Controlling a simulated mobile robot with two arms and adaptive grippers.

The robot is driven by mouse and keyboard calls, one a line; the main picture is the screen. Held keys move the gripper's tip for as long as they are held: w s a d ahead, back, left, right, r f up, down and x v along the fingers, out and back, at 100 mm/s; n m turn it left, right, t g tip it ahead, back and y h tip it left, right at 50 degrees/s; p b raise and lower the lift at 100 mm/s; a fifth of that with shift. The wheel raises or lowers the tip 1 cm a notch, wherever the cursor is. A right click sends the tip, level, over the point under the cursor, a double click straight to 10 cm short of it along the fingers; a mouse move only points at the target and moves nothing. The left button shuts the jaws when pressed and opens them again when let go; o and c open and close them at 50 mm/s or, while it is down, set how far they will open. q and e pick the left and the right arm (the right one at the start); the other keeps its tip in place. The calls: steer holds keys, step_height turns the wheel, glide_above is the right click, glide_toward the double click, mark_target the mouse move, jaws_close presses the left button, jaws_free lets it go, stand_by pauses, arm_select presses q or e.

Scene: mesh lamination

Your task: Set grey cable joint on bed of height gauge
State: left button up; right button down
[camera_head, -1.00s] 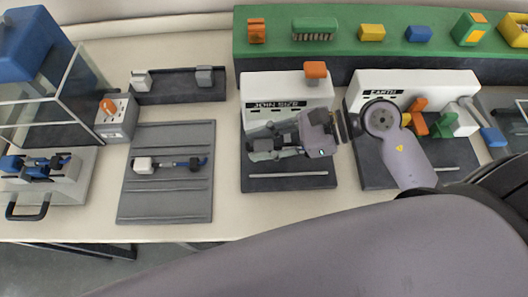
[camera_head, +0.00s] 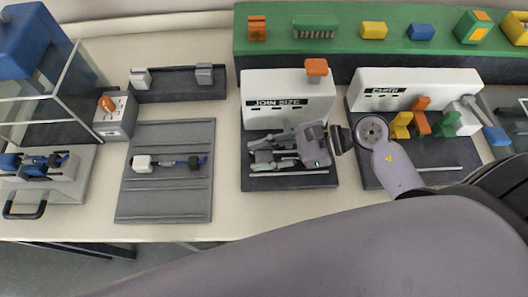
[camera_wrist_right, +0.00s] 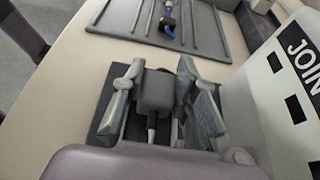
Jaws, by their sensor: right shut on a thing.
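The height gauge, a white block (camera_head: 290,88) labelled "JOIN SIZE" with an orange knob on top, has a dark bed (camera_head: 290,182) in front. My right gripper (camera_head: 262,153) is over this bed in the head view, tilted sideways. In the right wrist view, its fingers (camera_wrist_right: 160,95) are shut on the grey cable joint (camera_wrist_right: 157,90), a dark grey block with a thin cable end toward the camera. The joint is mostly hidden by the fingers in the head view. I cannot tell whether it touches the bed. My left gripper is not in view.
Left of the gauge, a ridged grey mat (camera_head: 170,206) holds a cable with a white and a dark block. A dark rack (camera_head: 175,87) stands behind it. The white "EARTH" station (camera_head: 420,85) with coloured clips stands at right, close to my right wrist.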

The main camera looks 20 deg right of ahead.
steer(key=shift+f, duration=0.3)
steer(key=c, duration=1.2)
jaws_free()
steer(key=shift+c, duration=0.2)
steer(key=shift+r, duration=0.1)
steer(key=shift+r+p, duration=0.45)
steer(key=shift+r, duration=0.1)
steer(key=shift+d+r, duration=0.1)
steer(key=shift+d, duration=0.2)
steer(key=b+v, duration=0.2)
steer(key=v, duration=0.8)
steer(key=shift+s, duration=0.1)
steer(key=shift+s+d+r, duration=0.15)
steer(key=shift+d+r, duration=0.2)
steer(key=shift+d, duration=0.2)
